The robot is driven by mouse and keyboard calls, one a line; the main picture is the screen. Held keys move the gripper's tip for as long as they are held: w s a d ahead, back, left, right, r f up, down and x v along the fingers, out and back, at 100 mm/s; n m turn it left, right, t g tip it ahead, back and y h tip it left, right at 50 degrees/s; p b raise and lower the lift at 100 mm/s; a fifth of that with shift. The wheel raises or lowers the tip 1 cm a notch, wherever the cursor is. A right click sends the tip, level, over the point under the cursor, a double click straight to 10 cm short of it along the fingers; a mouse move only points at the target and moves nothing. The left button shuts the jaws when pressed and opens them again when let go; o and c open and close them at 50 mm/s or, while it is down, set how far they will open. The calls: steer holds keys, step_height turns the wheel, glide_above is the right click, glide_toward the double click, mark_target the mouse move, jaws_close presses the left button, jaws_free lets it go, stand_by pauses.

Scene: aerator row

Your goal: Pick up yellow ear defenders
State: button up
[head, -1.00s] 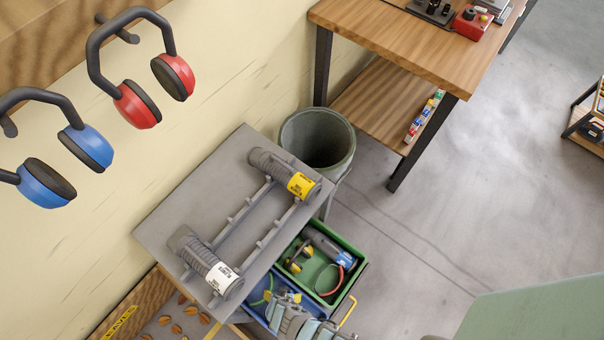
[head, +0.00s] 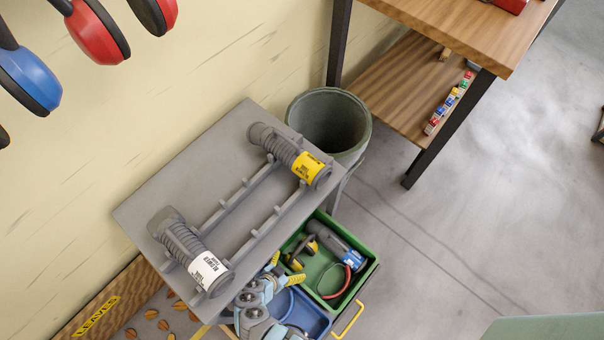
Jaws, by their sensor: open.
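No yellow ear defenders can be made out for sure in the head view. Red ear defenders (head: 92,35) and blue ear defenders (head: 28,78) hang on the wall at the upper left, partly cut off by the picture edge. A small yellow and black item (head: 296,262) lies in the green bin; I cannot tell what it is. My gripper (head: 284,270), with yellow fingertips, is open over the blue bin, beside the green bin. It appears empty and is far from the wall.
A grey tabletop (head: 160,190) carries two ribbed cylinders on rails. The green bin (head: 372,272) and blue bin (head: 318,328) jut out below it. A grey-green waste bin (head: 363,125) stands behind, near a wooden bench (head: 470,45).

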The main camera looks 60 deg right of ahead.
mark_target(296, 259)
steer(key=x, duration=0.1)
steer(key=b+x, duration=0.1)
steer(key=x, duration=0.2)
steer(key=shift+w+d+f+b, duration=0.2)
steer(key=shift+w+f+b, duration=0.1)
steer(key=shift+f, duration=0.15)
steer(key=shift+s+d+f, duration=0.15)
steer(key=shift+d+f, duration=0.1)
steer(key=shift+f, duration=0.05)
steer(key=c, duration=1.1)
